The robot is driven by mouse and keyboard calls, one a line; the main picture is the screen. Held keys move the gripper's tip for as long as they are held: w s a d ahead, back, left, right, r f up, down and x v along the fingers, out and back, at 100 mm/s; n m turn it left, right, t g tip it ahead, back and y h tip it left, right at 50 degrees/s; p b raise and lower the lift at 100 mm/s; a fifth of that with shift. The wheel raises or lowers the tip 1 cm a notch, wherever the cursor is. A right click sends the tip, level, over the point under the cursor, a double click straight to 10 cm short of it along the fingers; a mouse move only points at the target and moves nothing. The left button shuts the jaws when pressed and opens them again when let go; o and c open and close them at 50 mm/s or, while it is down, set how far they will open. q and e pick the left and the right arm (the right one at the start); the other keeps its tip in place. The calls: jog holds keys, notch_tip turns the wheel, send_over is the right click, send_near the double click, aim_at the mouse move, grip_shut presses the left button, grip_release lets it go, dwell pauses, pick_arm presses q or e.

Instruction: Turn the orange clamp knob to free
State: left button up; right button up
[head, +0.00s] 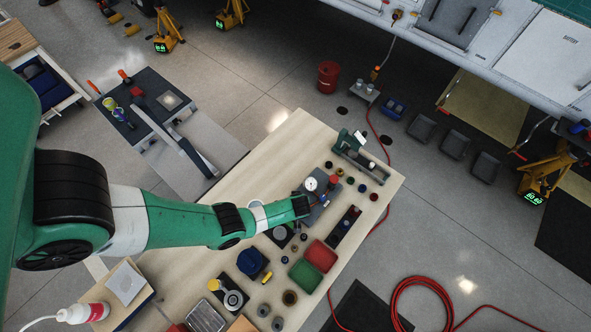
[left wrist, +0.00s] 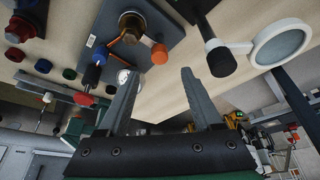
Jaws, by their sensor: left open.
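The orange clamp knob (left wrist: 159,54) shows in the left wrist view at the corner of a dark grey plate (left wrist: 150,30). A black-topped round fitting with copper-coloured metal (left wrist: 131,24) stands on the plate beside it. My left gripper (left wrist: 159,74) is open and empty. Its two fingers point toward the knob, one on each side in the picture, and the knob appears just beyond the fingertips, apart from them. In the head view my left gripper (head: 304,204) is over the bench by the plate with a white gauge (head: 311,184); I cannot make out the orange knob there. My right gripper is not in view.
The bench (head: 225,195) holds a red tray (head: 320,256), a green tray (head: 305,276), a grey vise-like fixture (head: 358,160) and several small caps. A round magnifier (left wrist: 281,45) stands right of the knob in the wrist view. The bench's far left part is clear.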

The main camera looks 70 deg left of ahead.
pick_arm(q)
jog(key=b+x, duration=0.5)
jog(key=x, duration=0.2)
jog(key=shift+d, duration=0.1)
jog(key=shift+a+f+b, duration=0.25)
jog(key=shift+f+b, duration=0.05)
jog(key=shift+b, duration=0.1)
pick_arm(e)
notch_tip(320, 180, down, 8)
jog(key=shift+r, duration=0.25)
pick_arm(q)
jog(key=shift+c, duration=0.2)
grip_shut()
